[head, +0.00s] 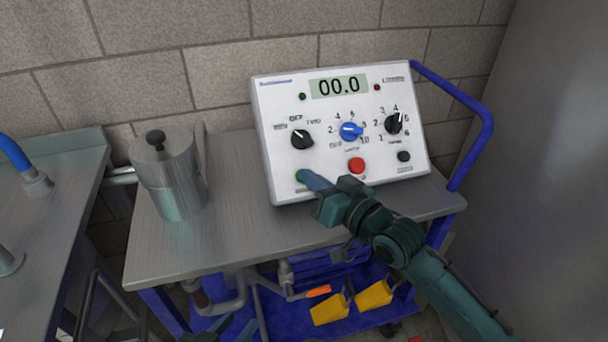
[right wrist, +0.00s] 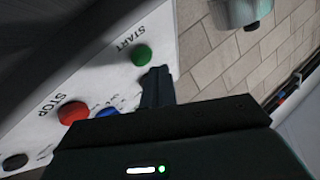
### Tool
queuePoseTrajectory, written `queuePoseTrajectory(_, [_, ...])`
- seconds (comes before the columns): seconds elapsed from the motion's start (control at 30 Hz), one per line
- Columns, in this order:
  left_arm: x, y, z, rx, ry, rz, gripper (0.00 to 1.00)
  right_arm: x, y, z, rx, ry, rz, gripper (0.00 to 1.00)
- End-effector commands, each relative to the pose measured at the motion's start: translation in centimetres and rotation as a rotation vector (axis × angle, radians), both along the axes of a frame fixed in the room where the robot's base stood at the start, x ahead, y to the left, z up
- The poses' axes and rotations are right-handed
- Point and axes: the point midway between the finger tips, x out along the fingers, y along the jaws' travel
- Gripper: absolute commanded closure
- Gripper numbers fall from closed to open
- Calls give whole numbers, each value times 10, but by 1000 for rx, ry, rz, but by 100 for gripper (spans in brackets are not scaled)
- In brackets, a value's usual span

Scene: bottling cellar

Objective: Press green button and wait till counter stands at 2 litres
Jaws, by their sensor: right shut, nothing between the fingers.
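The white control panel (head: 285,130) stands tilted on the metal cart, and its counter (head: 338,86) reads 00.0. In the right wrist view the green button (right wrist: 141,54), marked START, is clear beside the tip of my right gripper (right wrist: 157,73). The right gripper is shut and empty; I cannot tell whether it touches the button. Dark parts at the bottom edge look like my left gripper (head: 232,328), low before the cart; its jaws are unclear.
The red STOP button (head: 356,165) and a black button (head: 404,156) are right of the green one. Three knobs sit above, including a blue one (head: 351,131). A metal jug (head: 172,178) stands left on the cart top (head: 230,235). A blue rail (head: 470,110) rises at right.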

Motion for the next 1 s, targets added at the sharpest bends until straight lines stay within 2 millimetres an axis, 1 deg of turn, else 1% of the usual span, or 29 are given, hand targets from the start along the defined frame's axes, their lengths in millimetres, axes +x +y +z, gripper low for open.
queuePoseTrajectory(0.3, [0, 0, -3, 0, -1, 0, 65, 6, 2, -6, 0, 0, 0, 100])
queuePoseTrajectory(1.0, [0, 0, -5, 0, -1, 0, 65, 9, 3, -9, 0, 0, 1, 100])
